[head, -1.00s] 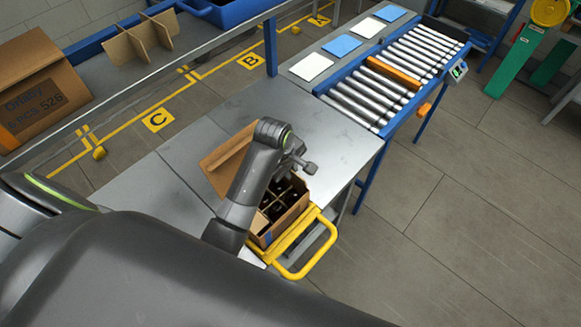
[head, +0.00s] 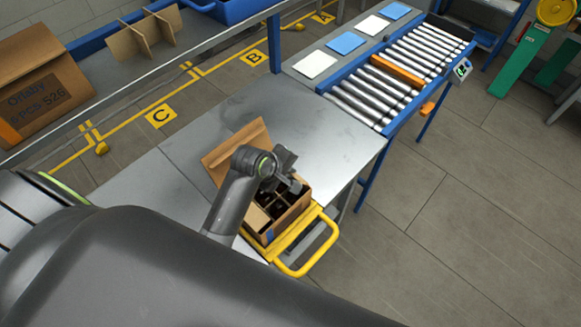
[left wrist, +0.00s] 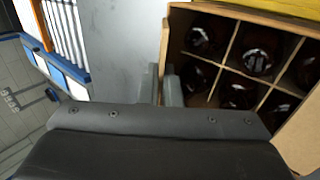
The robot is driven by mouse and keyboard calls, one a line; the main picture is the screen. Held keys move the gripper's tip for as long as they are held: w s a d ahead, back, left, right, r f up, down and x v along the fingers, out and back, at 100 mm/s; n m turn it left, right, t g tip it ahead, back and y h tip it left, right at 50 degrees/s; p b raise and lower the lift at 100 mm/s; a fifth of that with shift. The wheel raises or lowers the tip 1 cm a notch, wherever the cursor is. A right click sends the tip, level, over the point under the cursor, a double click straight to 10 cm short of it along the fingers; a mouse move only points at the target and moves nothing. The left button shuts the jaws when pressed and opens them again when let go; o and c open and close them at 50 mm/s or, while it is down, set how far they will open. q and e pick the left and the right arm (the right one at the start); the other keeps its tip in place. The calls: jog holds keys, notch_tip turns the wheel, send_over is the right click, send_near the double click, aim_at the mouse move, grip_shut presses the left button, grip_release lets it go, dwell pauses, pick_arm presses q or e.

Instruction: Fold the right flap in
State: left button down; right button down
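An open brown carton (head: 297,213) with a cardboard divider and dark bottles stands at the table's front edge. It also shows in the left wrist view (left wrist: 210,14), with amber bottles (left wrist: 257,50) in its cells. One flap (head: 237,150) stands up and leans outward at the carton's back left. My left gripper (head: 293,184) is over the carton's far right side. In the left wrist view its two fingers (left wrist: 162,87) are close together, at the carton's wall edge, and appear shut. Contact there cannot be told, and the right flap is not clearly seen. My right gripper is not in view.
A yellow handled frame (head: 305,245) is at the carton's front. The metal table (head: 320,130) is clear behind and right of it. A roller conveyor (head: 385,85) lies beyond. A larger carton (head: 40,85) and a cardboard divider (head: 145,35) rest on the left shelf.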

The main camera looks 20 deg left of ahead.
pick_arm(q)
jog(key=shift+s+a+f+t+h+b, duration=0.1)
jog(key=shift+s+f+t+h+b, duration=0.2)
jog(key=shift+t, duration=0.35)
jog(key=shift+s+a+f+t+h+b, duration=0.1)
jog(key=shift+s+f+t+h+b, duration=0.1)
jog(key=shift+t+b, duration=0.35)
jog(key=c, duration=1.6)
grip_release()
jog(key=shift+r, duration=0.1)
jog(key=v, duration=0.8)
jog(key=b+v, duration=0.1)
jog(key=v, duration=0.8)
jog(key=shift+s, duration=0.35)
